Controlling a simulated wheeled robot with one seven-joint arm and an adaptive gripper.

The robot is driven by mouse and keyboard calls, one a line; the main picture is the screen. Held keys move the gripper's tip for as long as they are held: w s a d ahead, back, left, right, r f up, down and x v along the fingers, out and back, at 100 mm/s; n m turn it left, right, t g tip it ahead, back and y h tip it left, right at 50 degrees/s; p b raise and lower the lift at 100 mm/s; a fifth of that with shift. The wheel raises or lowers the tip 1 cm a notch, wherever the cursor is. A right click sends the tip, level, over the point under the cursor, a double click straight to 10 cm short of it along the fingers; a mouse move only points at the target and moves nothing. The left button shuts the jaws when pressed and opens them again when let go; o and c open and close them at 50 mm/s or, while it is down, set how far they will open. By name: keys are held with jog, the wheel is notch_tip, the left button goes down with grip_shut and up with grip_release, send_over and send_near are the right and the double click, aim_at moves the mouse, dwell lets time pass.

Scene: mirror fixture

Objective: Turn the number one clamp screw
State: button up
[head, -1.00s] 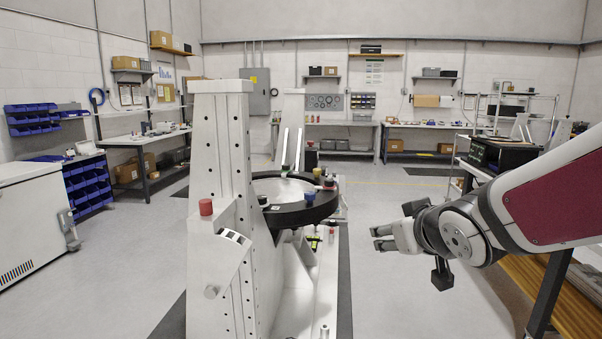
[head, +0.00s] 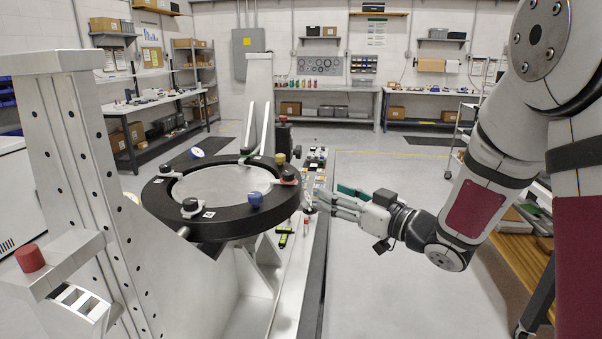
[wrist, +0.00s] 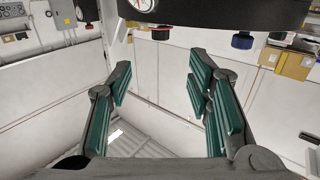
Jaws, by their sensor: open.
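A round mirror (head: 222,184) lies in a thick black ring (head: 215,225) on the fixture. Dark clamp screws stand on the ring at the front left (head: 190,205), back left (head: 165,168) and right (head: 288,175). Small white labels sit beside some clamps; I cannot read which is number one. A blue knob (head: 255,198) and a yellow knob (head: 280,158) also stand on the ring. My gripper (head: 318,200) is open and empty, just right of the ring and apart from it. In the wrist view, its green-padded fingers (wrist: 160,78) are spread below the ring's dark edge (wrist: 215,12).
A tall white fixture post (head: 85,150) with a red knob (head: 30,258) stands at left. A rail with small parts (head: 300,240) runs beneath the ring's right side. Benches (head: 325,118) line the back wall. Open floor (head: 375,295) lies right of the fixture.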

aim_at(293, 175)
jog(key=p+x, duration=0.1)
jog(key=x, duration=1.2)
jog(key=shift+w+a, duration=0.2)
jog(key=shift+a, duration=0.1)
jog(key=shift+c, duration=0.2)
grip_shut()
